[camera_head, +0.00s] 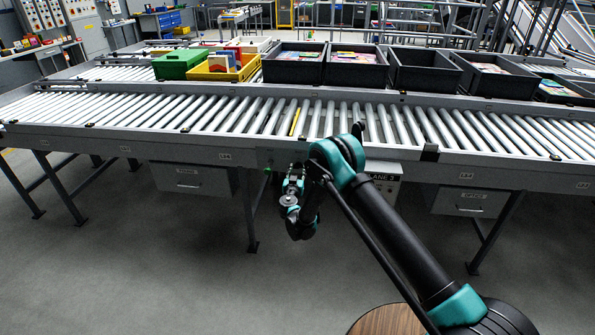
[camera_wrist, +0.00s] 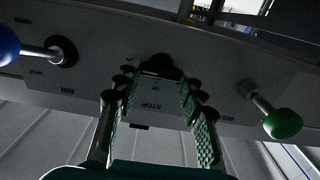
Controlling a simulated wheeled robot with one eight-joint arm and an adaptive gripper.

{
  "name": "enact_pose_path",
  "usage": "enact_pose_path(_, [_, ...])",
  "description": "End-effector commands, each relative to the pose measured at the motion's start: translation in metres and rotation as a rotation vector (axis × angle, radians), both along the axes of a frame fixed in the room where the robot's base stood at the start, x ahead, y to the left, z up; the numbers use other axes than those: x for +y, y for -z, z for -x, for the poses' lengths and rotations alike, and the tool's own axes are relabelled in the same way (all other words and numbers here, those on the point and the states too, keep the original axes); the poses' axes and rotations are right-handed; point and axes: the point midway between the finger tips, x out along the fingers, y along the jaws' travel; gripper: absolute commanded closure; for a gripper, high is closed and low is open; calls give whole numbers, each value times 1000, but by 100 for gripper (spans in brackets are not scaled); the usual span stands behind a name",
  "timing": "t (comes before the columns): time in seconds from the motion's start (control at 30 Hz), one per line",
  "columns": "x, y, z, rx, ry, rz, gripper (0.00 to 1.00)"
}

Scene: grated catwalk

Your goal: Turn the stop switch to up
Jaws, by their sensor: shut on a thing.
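The stop switch (camera_wrist: 158,63) is a small dark part on the grey panel (camera_wrist: 225,70), beside the STOP label in the wrist view. My gripper (camera_wrist: 158,92) reaches to it with one finger on each side and is shut on it. The fingertips hide part of the switch, and I cannot tell which way its lever points. In the head view my gripper (camera_head: 293,187) is at the conveyor's front side, and the switch itself cannot be made out there.
A blue-knobbed lever (camera_wrist: 8,46) and a green-knobbed lever (camera_wrist: 283,123) stick out on either side of my fingers. The floor (camera_head: 130,270) in front is clear.

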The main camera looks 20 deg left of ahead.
Motion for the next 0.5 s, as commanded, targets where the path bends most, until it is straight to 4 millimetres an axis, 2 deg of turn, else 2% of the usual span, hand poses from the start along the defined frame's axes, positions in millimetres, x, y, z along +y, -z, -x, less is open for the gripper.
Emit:
enact_pose_path(0.27, [0, 0, 0, -12, 0, 52, 90])
enact_pose_path(0.5, [1, 0, 1, -49, 0, 202, 90])
